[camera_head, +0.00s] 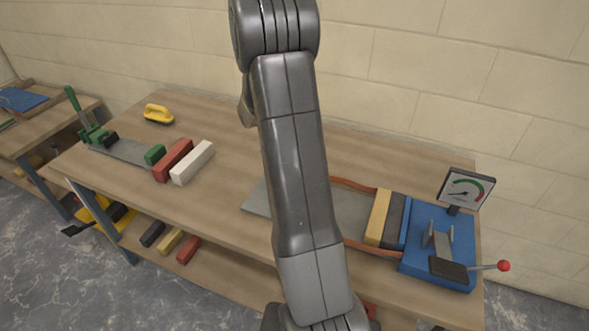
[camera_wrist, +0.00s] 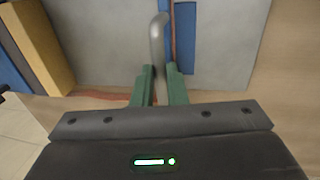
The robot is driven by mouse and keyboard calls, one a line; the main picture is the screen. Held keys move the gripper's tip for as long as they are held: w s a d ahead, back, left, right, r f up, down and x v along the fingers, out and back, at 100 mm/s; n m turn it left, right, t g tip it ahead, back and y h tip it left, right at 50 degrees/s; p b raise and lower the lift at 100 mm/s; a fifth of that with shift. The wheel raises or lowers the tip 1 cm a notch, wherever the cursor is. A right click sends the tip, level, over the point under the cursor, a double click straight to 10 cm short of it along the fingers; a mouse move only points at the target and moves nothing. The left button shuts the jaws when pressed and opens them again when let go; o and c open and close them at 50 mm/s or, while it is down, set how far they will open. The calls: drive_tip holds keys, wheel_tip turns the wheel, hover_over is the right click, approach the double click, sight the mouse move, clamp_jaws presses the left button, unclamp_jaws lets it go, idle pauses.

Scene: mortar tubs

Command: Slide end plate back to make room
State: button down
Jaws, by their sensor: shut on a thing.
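In the wrist view, a blue end plate (camera_wrist: 186,40) stands across the grey bed, with a curved grey handle (camera_wrist: 157,40) beside it. My gripper (camera_wrist: 158,77) has its green fingers shut on that handle. In the head view my arm hides the plate and the gripper. A yellow block (camera_head: 377,218) and a dark block (camera_head: 394,221) stand together at the right end of the bed (camera_head: 360,213), against a blue press (camera_head: 444,245). They also show at the left of the wrist view. Bare bed lies between them and the end plate.
Orange rails (camera_head: 353,184) run along the bed. The press carries a gauge (camera_head: 467,189) and a red-knobbed lever (camera_head: 503,266).

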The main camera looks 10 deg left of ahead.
drive_tip(key=c, duration=1.5)
unclamp_jaws()
drive_tip(key=shift+o, duration=0.2)
wheel_tip(320, 180, up, 14)
drive_tip(key=a+b, duration=0.1)
drive_tip(key=a, duration=0.1)
drive_tip(key=shift+w+a+f, duration=0.15)
drive_tip(key=shift+w+a, duration=0.1)
drive_tip(key=shift+w, duration=0.05)
drive_tip(key=d+f, duration=0.1)
drive_tip(key=f, duration=0.8)
drive_tip(key=d+f+p, duration=0.1)
drive_tip(key=f, duration=0.3)
drive_tip(key=shift+s+d+f, duration=0.25)
drive_tip(key=shift+d, duration=0.05)
drive_tip(key=shift+s+d+f, duration=0.1)
drive_tip(key=shift+d, duration=0.25)
